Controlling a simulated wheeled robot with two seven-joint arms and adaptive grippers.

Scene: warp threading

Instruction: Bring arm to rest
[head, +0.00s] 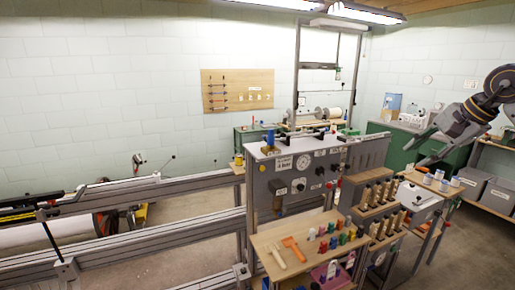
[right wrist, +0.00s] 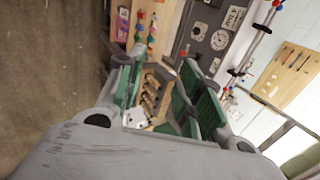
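My right gripper (head: 412,156) is at the right of the head view, raised above the shelf side of the workstation, with its arm coming in from the right edge. In the right wrist view its green-padded fingers (right wrist: 160,95) are apart, with nothing between them. It appears clear of everything, though its exact height is hard to tell. My left gripper is not in view.
A grey control cabinet (head: 300,180) with gauges stands mid-view. A wooden tray (head: 275,240) holds colored pegs and tools. Racks of wooden-handled pieces (head: 376,196) stand below and left of the right gripper. Grey bins (head: 475,185) stand at far right. Loom rails (head: 140,190) extend left.

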